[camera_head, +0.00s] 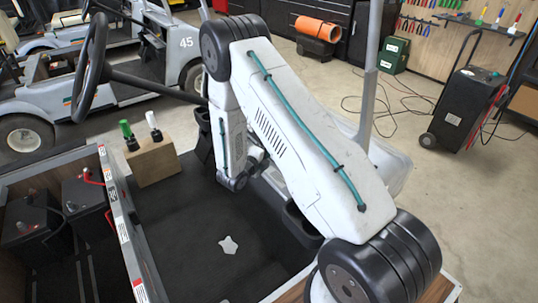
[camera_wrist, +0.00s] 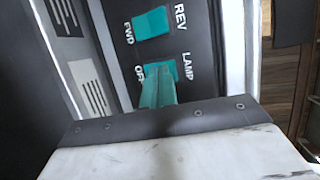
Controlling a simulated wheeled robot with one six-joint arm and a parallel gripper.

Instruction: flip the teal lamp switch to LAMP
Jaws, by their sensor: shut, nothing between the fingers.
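The teal lamp switch (camera_wrist: 152,68) is a small rocker on a black panel in the wrist view. LAMP is printed on its right side and a partly covered OFF on its left. My gripper (camera_wrist: 158,84) has narrow teal fingers that are shut and empty. Their tips lie over the lower part of the lamp switch and hide it. I cannot tell whether they touch it, or which way it is tilted. In the head view my arm hides the gripper, and I cannot make out the switch there.
A second teal rocker (camera_wrist: 151,22), marked FWD and REV, sits just above the lamp switch. A steering wheel (camera_head: 90,68) is farther left. The dark cart floor (camera_head: 185,245) is mostly clear.

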